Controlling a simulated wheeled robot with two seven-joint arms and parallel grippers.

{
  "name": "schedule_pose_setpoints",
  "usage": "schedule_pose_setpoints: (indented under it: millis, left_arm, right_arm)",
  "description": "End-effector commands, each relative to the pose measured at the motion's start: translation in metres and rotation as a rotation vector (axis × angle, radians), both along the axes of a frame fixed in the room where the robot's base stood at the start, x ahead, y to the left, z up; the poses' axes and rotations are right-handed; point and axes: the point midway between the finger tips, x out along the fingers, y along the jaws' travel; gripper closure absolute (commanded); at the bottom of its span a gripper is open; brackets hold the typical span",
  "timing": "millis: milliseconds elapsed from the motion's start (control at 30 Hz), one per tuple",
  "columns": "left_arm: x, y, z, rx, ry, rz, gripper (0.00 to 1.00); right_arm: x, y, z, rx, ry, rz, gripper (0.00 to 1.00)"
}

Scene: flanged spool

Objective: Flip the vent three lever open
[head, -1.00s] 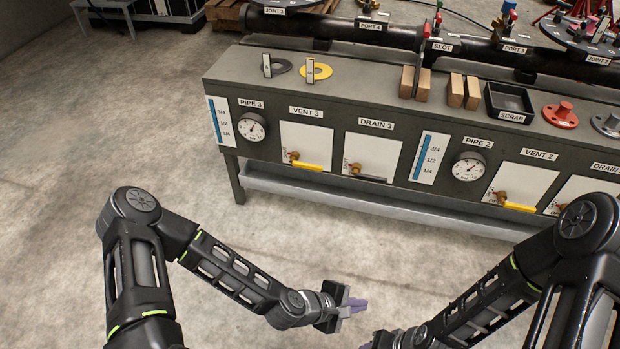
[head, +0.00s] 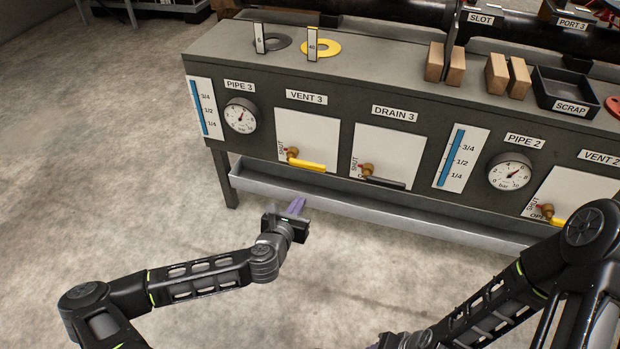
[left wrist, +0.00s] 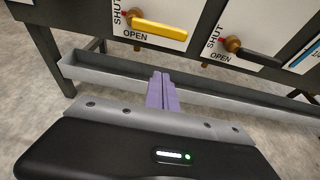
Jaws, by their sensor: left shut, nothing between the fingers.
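The vent three lever (head: 306,165) is a yellow handle on a brass valve, on a white plate under the VENT 3 label (head: 307,97). It lies nearly level, pointing right. In the left wrist view the yellow lever (left wrist: 160,29) is at the upper middle, with SHUT written up the plate's left side and OPEN below the handle. My left gripper (head: 298,204) is below the lever, in front of the trough, apart from the lever. Its purple fingers (left wrist: 161,92) are together and empty. My right gripper's fingers are not clearly visible; only its arm shows at lower right.
A black drain three lever (head: 384,183) sits to the right on its own plate. A grey trough (head: 400,222) runs along the bench below the valves. Pipe 3 gauge (head: 240,115) is at left. Wooden blocks and a scrap tray (head: 566,92) stand on top. Floor at left is clear.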

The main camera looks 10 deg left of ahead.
Motion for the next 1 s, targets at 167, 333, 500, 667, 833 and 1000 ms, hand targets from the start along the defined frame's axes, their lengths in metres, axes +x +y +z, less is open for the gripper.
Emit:
schedule_pose_setpoints:
  millis: [167, 333, 500, 667, 833, 1000]
  left_arm:
    - [0.002, -0.001, -0.001, 0.001, 0.0, -0.003, 1.0]
    - [0.014, -0.002, -0.007, 0.003, 0.0, -0.003, 1.0]
    - [0.039, -0.003, -0.017, 0.004, -0.001, -0.003, 1.0]
    - [0.069, -0.006, -0.029, 0.004, -0.001, -0.004, 1.0]
    - [0.097, -0.007, -0.03, 0.003, -0.003, -0.004, 1.0]
    - [0.095, -0.007, -0.004, 0.004, -0.001, -0.004, 1.0]
  right_arm:
    - [0.0, 0.0, -0.001, 0.0, 0.0, 0.0, 0.64]
    - [0.001, 0.0, -0.007, 0.0, -0.002, -0.001, 0.64]
    - [0.002, 0.001, -0.019, -0.001, -0.006, -0.002, 0.64]
    - [0.004, 0.001, -0.032, -0.002, -0.011, -0.005, 0.64]
    - [0.006, 0.001, -0.042, -0.003, -0.017, -0.008, 0.64]
    - [0.007, 0.001, -0.044, -0.004, -0.02, -0.009, 0.64]
